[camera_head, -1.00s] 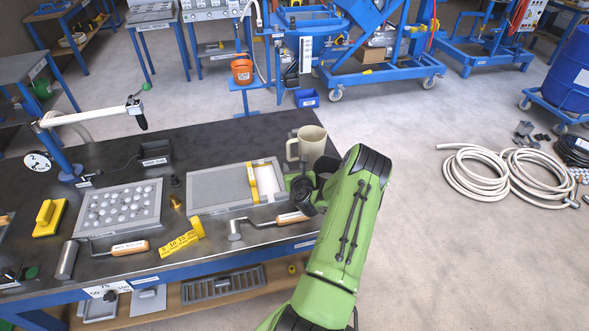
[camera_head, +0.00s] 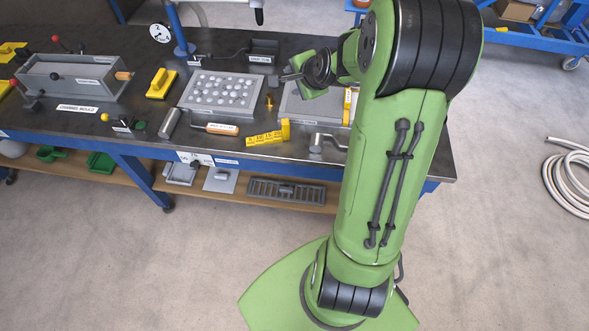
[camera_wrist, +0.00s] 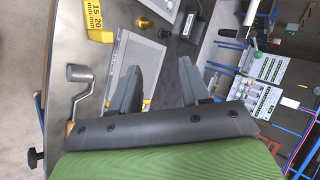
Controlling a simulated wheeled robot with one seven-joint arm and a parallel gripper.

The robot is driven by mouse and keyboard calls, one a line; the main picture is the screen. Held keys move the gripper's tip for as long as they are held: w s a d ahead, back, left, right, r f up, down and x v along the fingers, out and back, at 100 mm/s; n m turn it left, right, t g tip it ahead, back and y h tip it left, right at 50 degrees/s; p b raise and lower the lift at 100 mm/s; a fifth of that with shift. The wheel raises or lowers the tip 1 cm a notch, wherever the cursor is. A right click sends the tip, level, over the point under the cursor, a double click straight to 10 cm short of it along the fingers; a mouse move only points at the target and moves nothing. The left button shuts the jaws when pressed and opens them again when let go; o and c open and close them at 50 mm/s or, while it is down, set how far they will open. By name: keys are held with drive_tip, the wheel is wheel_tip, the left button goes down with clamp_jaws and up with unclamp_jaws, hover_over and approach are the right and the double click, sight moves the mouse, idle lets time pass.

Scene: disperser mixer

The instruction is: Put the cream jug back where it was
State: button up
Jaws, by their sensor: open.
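My gripper (camera_wrist: 158,78) is open and empty in the wrist view, its two grey fingers spread above the bench. In the head view it sits over the far side of the bench, left of my raised arm. The cream jug does not show in either view now; my arm covers the right part of the bench in the head view. The grey tray with a flat grey bed (camera_head: 302,104) lies just below the gripper, partly hidden by my arm. It also shows beside the fingers in the wrist view (camera_wrist: 126,62).
A tray of pale pellets (camera_head: 212,94) lies left of the gripper. A yellow stepped gauge (camera_head: 266,137), wooden-handled tool (camera_head: 222,128) and metal-headed tool (camera_head: 322,142) lie near the front edge. A black holder (camera_head: 264,47) stands behind. Floor left of my base is clear.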

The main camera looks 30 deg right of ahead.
drive_tip(key=s+a+r+n+g, duration=0.2)
drive_tip(key=s+a+r+n, duration=0.5)
drive_tip(key=a, duration=0.4)
drive_tip(key=s+a+n+g, duration=0.1)
drive_tip(key=s+a+n, duration=0.2)
drive_tip(key=s, duration=0.7)
drive_tip(key=s+a+r+n, duration=0.1)
drive_tip(key=s+a+n, duration=0.2)
drive_tip(key=s+n, duration=0.5)
drive_tip(key=shift+s+a+r+g+y, duration=0.25)
drive_tip(key=shift+s+g+y, duration=0.15)
drive_tip(key=shift+s, duration=0.55)
